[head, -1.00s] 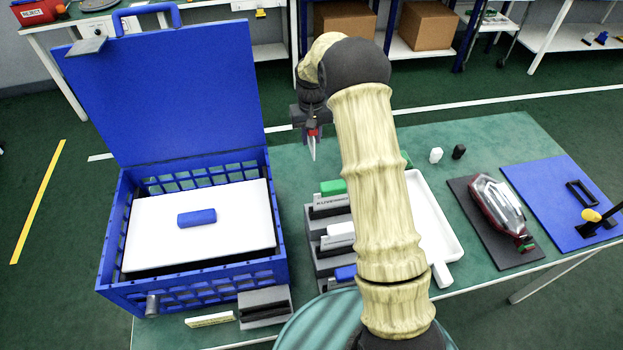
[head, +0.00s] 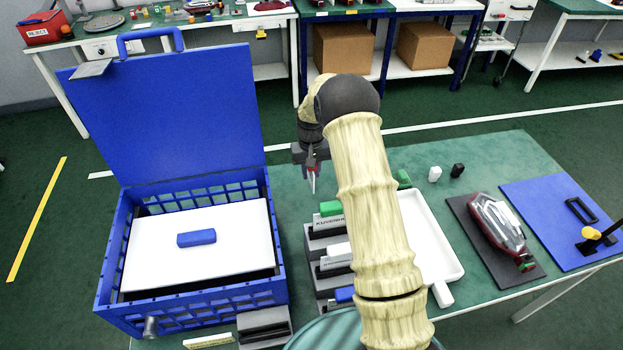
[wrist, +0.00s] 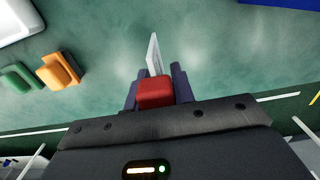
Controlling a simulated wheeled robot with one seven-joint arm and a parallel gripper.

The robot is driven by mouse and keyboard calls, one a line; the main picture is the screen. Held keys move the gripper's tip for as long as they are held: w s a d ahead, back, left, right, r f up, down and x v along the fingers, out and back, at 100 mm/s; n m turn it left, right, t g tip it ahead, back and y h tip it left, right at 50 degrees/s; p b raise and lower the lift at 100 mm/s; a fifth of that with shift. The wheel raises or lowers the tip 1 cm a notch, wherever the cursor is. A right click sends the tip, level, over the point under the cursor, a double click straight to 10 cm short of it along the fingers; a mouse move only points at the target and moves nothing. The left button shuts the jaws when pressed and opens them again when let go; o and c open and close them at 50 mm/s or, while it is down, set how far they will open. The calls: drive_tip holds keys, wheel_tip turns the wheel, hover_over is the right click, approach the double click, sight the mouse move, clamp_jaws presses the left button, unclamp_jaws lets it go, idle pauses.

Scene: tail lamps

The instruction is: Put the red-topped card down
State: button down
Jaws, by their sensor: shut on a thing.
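My gripper (head: 311,172) is shut on the red-topped card (wrist: 155,92). In the wrist view the red top sits between the two dark fingers and the pale card sticks out beyond them. In the head view the card (head: 312,183) hangs below the fingers, above the back part of the green table (head: 290,188). It looks clear of the table, though the exact gap is hard to judge. My arm hides part of the table.
A grey card rack (head: 322,246) with green-, white- and blue-topped cards stands nearer, left of a white tray (head: 440,242). A blue crate (head: 112,265) with a raised lid is at left. Green and orange blocks (wrist: 60,71) show in the wrist view.

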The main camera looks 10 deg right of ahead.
sight(311, 179)
drive_tip(key=shift+f, duration=1.85)
drive_tip(key=shift+f, duration=0.1)
drive_tip(key=c, duration=1.2)
unclamp_jaws()
wheel_tip(311, 179, up, 12)
drive_tip(key=shift+r, duration=0.1)
